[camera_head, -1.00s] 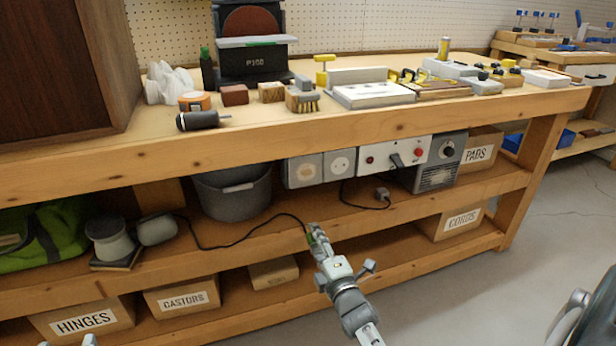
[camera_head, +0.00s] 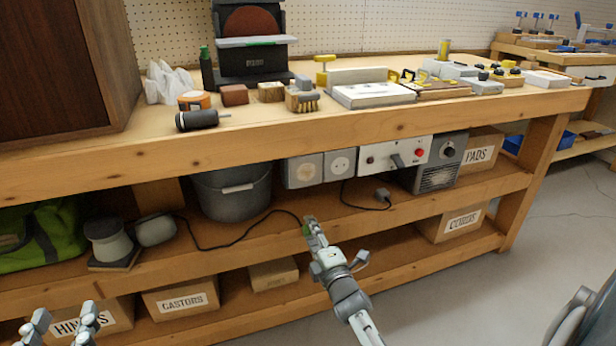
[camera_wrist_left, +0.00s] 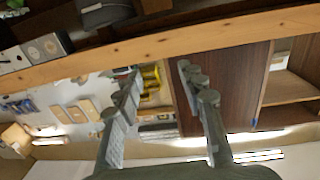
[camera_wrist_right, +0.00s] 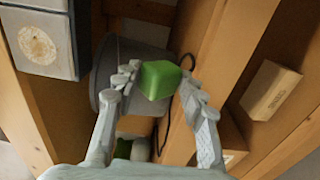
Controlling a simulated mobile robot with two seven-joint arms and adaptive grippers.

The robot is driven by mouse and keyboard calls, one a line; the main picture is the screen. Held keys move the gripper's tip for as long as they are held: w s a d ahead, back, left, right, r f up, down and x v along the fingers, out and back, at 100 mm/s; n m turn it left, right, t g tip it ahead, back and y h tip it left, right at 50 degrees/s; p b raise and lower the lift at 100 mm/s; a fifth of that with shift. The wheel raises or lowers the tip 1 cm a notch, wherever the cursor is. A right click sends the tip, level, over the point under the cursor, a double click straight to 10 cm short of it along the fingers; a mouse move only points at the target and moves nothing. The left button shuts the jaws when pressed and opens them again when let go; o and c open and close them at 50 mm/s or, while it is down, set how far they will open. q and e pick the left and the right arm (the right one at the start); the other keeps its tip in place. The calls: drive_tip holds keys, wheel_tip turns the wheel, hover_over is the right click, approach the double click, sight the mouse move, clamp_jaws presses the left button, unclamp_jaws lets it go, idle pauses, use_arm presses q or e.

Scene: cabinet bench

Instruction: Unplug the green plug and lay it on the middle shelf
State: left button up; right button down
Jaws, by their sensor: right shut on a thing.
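My right gripper (camera_head: 309,222) is shut on the green plug (camera_head: 307,230), in front of the middle shelf (camera_head: 420,206) and near its front edge. In the right wrist view the green plug (camera_wrist_right: 160,80) sits between the two fingertips. Its black cord (camera_head: 240,238) runs left along the shelf towards a grey tool. The two grey socket boxes (camera_head: 304,170) under the bench top show no plug in them. My left gripper (camera_head: 62,322) is open and empty at the lower left; its fingers show apart in the left wrist view (camera_wrist_left: 160,85).
On the middle shelf stand a grey bucket (camera_head: 233,195), a grey sander-like tool (camera_head: 108,240), a green bag (camera_head: 40,240) and a small grey plug (camera_head: 382,194) with a cord. Bare shelf shows right of the bucket. Labelled boxes (camera_head: 180,298) stand below.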

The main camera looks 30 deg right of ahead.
drive_tip(key=shift+x, duration=0.75)
drive_tip(key=shift+w+d+b, duration=0.1)
drive_tip(key=shift+w+b, duration=0.3)
drive_tip(key=b+x, duration=0.1)
drive_tip(key=x, duration=0.3)
drive_tip(key=shift+b, duration=0.4)
drive_tip(key=shift+b+x, duration=0.45)
drive_tip(key=shift+x, duration=0.65)
use_arm(q)
drive_tip(key=s+r+t+h, duration=0.1)
drive_tip(key=s+r+t, duration=0.1)
drive_tip(key=r+t, duration=0.2)
drive_tip(key=s+r+t+h+b, duration=0.1)
drive_tip(key=s+r+t+h, duration=0.1)
drive_tip(key=r+t, duration=0.3)
drive_tip(key=shift+s+a+r, duration=0.3)
drive_tip(key=shift+s+r, duration=0.5)
drive_tip(key=shift+r, duration=1.05)
use_arm(e)
drive_tip(key=shift+x, duration=1.35)
use_arm(q)
drive_tip(key=shift+f+b, duration=0.85)
drive_tip(key=shift+b, duration=0.15)
use_arm(e)
drive_tip(key=shift+f, duration=0.9)
